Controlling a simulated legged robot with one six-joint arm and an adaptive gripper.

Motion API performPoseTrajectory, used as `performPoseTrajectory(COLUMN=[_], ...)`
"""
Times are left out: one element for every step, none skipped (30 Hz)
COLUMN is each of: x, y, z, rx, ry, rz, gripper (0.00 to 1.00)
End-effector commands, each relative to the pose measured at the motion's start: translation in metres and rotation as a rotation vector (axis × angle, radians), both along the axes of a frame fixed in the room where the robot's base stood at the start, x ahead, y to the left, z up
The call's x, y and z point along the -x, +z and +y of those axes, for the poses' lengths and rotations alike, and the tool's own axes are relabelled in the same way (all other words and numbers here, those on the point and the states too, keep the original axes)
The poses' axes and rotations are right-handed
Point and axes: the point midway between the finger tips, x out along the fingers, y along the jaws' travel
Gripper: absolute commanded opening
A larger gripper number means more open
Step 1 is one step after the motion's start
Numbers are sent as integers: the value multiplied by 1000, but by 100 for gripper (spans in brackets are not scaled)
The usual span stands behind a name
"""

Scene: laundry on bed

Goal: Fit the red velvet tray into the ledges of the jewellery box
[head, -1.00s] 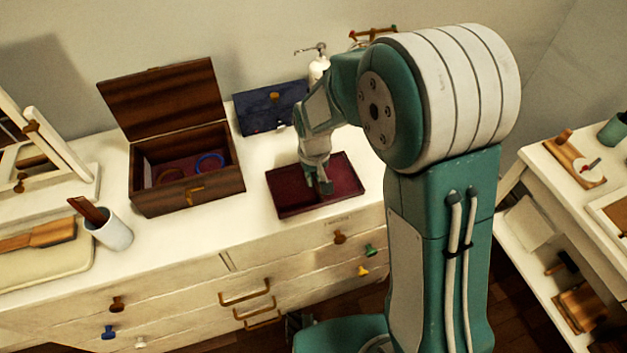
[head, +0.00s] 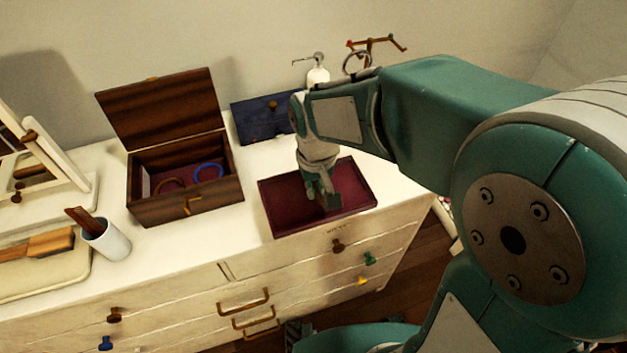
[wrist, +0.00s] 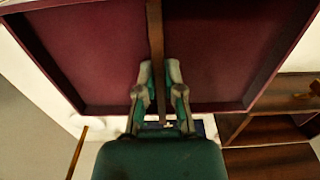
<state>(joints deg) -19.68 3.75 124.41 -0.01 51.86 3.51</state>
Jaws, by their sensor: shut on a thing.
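The red velvet tray (head: 285,210), dark red with a thin raised rim, is in my gripper at the front of the dresser, right of the box. It looks roughly level and slightly above the top. In the wrist view, my gripper (wrist: 160,90) is shut on the brown divider (wrist: 155,30) across the middle of the tray (wrist: 90,50). In the head view my gripper (head: 327,200) covers part of the tray. The wooden jewellery box (head: 190,208) stands left of the tray, apart from it, lid (head: 160,108) open. Its ledges are not clear at this size.
A blue ring (head: 208,172) and a brownish ring lie inside the box. A dark blue case (head: 262,120) and white pump bottle (head: 318,76) stand behind the tray. A white cup (head: 108,240) and a mirror frame (head: 55,150) are left of the box.

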Motion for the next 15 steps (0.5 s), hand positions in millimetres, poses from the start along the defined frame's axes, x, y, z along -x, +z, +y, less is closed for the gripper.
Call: performPoseTrajectory(x=[8,12,18,22,27,31,35,39,44,47,49,53,55,57,59], y=[5,7,9,11,13,15,17,18,20,22,23,24,25,26,27], z=[0,0,0,0,-1,-1,-1,-1,-1,-1,-1,-1,-2,-2,-2], rx=[-1,-1,-1,-1,-1,-1,-1,-1,-1,-1,-1,-1,-1,-1,-1], ry=[1,2,2,2,2,2,2,1,1,2,2,2,2,2,1], rz=[-4,-3,-3,-3,-3,-4,-4,-4,-2,-3,-3,-2,-3,-3,-2], gripper=[0,0,0,0,0,0,0,0,0,0,0,0,0,0,0])
